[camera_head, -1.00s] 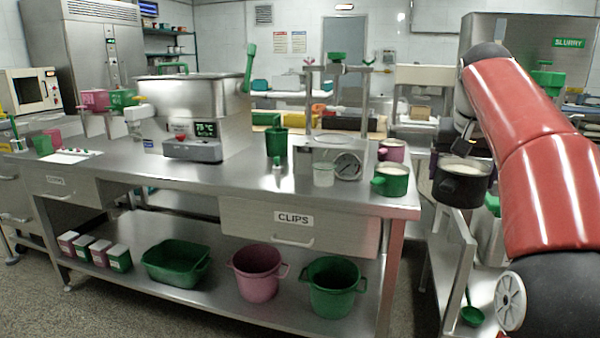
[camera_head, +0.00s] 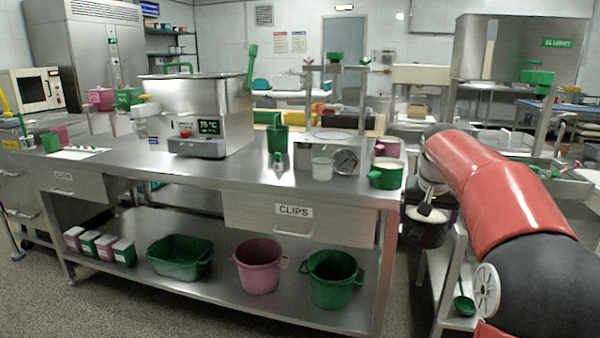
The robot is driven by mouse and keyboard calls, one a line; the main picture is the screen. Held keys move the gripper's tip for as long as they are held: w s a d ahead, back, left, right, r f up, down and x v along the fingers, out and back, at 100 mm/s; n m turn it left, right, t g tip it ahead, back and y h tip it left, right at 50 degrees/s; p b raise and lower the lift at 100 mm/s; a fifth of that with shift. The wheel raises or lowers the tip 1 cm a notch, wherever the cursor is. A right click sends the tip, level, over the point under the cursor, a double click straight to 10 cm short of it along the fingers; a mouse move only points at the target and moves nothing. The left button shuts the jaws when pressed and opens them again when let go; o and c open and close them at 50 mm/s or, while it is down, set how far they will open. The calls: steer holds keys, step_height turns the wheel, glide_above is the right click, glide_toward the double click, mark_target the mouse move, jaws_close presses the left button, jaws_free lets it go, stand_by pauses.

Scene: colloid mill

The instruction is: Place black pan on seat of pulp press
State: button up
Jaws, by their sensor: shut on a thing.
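The black pan (camera_head: 424,233) holds a pale content and hangs just right of the steel bench's right end, below the level of the bench top. The pulp press (camera_head: 313,157) stands on the bench, left of the pan, with two upright posts, a crossbar with a green knob, and a pressure gauge (camera_head: 345,161). Its flat round seat (camera_head: 332,135) between the posts looks empty.
A green pot (camera_head: 385,175) and a pink pot (camera_head: 389,147) stand at the bench's right end, between pan and press. A small clear beaker (camera_head: 322,168) stands before the press. A steel side stand (camera_head: 449,275) is right of the bench.

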steer(key=w+a+f+n, duration=0.1)
steer(key=a+f, duration=0.3)
steer(key=f, duration=1.1)
steer(key=s+a+f+n, duration=0.1)
steer(key=s+a+f, duration=0.2)
steer(key=f, duration=0.4)
steer(key=s+a+f+n+y, duration=0.1)
steer(key=s+a+f, duration=0.2)
steer(key=s+f, duration=0.3)
steer(key=s+a+f, duration=0.3)
steer(key=s+f, duration=0.1)
steer(key=f, duration=0.6)
steer(key=shift+s+a+n+y, duration=0.2)
steer(key=shift+n+y, duration=0.1)
steer(key=shift+n, duration=0.1)
